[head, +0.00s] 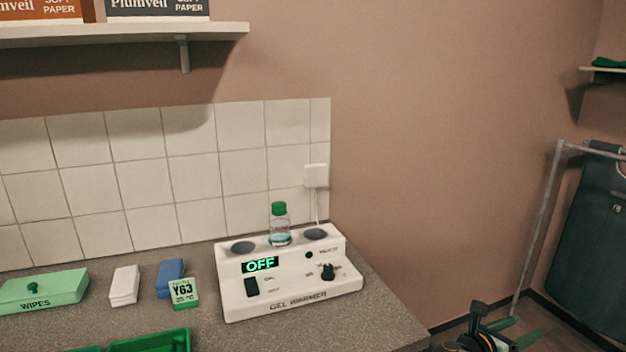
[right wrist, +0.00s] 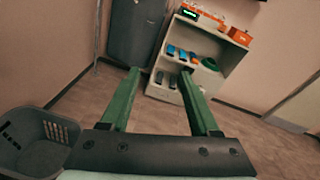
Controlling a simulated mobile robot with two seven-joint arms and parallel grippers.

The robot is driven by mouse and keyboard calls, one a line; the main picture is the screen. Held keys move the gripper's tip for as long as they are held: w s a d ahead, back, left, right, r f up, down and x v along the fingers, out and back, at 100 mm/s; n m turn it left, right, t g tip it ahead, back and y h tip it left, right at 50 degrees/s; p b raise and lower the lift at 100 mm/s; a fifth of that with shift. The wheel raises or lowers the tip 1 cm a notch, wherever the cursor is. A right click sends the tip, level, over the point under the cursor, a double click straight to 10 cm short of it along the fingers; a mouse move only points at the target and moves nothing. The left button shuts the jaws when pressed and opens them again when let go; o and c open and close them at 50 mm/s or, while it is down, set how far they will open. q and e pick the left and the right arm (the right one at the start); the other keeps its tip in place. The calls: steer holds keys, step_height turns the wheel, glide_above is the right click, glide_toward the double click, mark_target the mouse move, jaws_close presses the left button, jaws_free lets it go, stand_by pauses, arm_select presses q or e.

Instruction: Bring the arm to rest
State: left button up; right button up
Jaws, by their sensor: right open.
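My right gripper (head: 488,338) shows at the bottom right of the head view, low beside the counter and apart from everything on it. In the right wrist view its two green fingers (right wrist: 160,74) stand wide apart with nothing between them. The gripper is open and points out over the floor. My left gripper is in neither view. On the counter the white gel warmer (head: 290,285) shows OFF on its display. A clear bottle (head: 280,235) with a green cap stands upright on its top, between two dark round spots.
A green wipes box (head: 45,290), a white block (head: 124,287), a blue block (head: 170,275), a Y63 card (head: 184,292) and a green tray (head: 150,341) are on the counter. The right wrist view shows a grey basket (right wrist: 40,145), a shelf unit (right wrist: 205,55) and open floor.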

steer(key=s+a+f+m+y, duration=0.2)
steer(key=s+a+f+y, duration=0.25)
steer(key=f, duration=0.35)
steer(key=s+a+f+m+y, duration=0.25)
steer(key=s+a+f, duration=0.2)
steer(key=f, duration=0.35)
steer(key=s+a+f+m+y, duration=0.2)
steer(key=s+a+f+y, duration=0.25)
steer(key=f, duration=0.35)
steer(key=s+a+r+m+t+y, duration=0.1)
steer(key=s+a+m+y, duration=0.15)
steer(key=s+m, duration=0.4)
steer(key=s+a+r+m+t+y, duration=0.1)
steer(key=s+m+y, duration=0.2)
steer(key=s+m, duration=0.35)
steer(key=s+a+m+t, duration=0.1)
steer(key=a+m, duration=0.2)
steer(key=a, duration=0.8)
steer(key=shift+a+f+m+y, duration=0.2)
steer(key=shift+a+m+y, duration=0.1)
steer(key=shift+m+y, duration=0.1)
